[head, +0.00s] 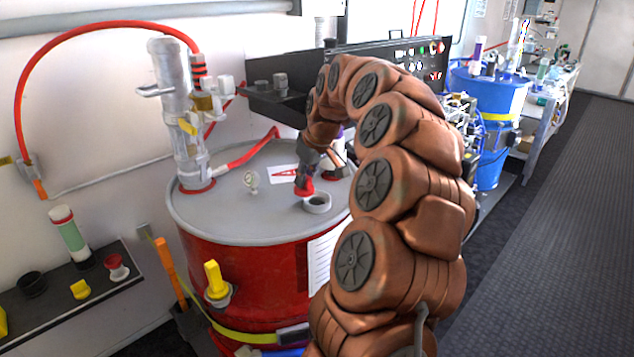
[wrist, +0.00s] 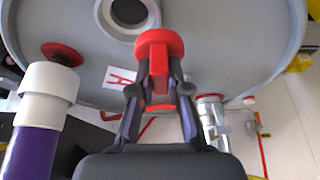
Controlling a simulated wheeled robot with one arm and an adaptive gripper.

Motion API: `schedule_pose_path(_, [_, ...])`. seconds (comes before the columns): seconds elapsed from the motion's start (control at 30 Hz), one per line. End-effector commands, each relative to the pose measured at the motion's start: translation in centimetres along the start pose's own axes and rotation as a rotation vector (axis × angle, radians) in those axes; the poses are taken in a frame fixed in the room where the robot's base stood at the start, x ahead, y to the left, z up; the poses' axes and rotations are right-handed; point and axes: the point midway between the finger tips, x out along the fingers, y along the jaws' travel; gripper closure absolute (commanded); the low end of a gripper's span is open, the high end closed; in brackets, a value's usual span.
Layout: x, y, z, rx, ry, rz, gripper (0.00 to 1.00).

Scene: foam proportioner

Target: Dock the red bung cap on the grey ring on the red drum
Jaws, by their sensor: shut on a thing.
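The red bung cap (wrist: 159,45) is held between the fingers of my gripper (wrist: 160,85) in the wrist view. In the head view the cap (head: 304,187) hangs over the top of the red drum (head: 250,275), just left of the grey ring (head: 317,204). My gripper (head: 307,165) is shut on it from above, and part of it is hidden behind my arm. The grey ring (wrist: 151,22) shows in the wrist view with a dark open hole, just beyond the cap and slightly left. I cannot tell the cap's exact height above the lid.
A pump with a red hose (head: 180,120) and a gauge (head: 251,179) stand on the drum's left side. A purple and white cylinder (wrist: 45,100) is close to my gripper at left. A shelf (head: 60,290) with small parts is at lower left, and a blue drum (head: 487,100) behind.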

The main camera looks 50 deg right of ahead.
Motion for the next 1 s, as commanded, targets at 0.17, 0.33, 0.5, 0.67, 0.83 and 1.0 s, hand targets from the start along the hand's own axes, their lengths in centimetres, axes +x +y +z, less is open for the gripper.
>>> schedule_pose_path(0.17, [-0.3,2.9,0.6,0.004,0.003,0.004,1.00])
schedule_pose_path(0.33, [-0.1,3.6,0.9,0.002,0.002,0.003,1.00])
schedule_pose_path(0.5, [0.9,3.5,1.4,0.001,0.000,0.000,1.00])
schedule_pose_path(0.67, [2.5,3.5,2.1,0.003,-0.002,0.001,1.00])
schedule_pose_path(0.83, [3.2,3.5,2.3,0.002,0.002,0.003,1.00])
schedule_pose_path(1.0, [3.2,3.5,2.3,0.002,0.003,0.003,1.00])
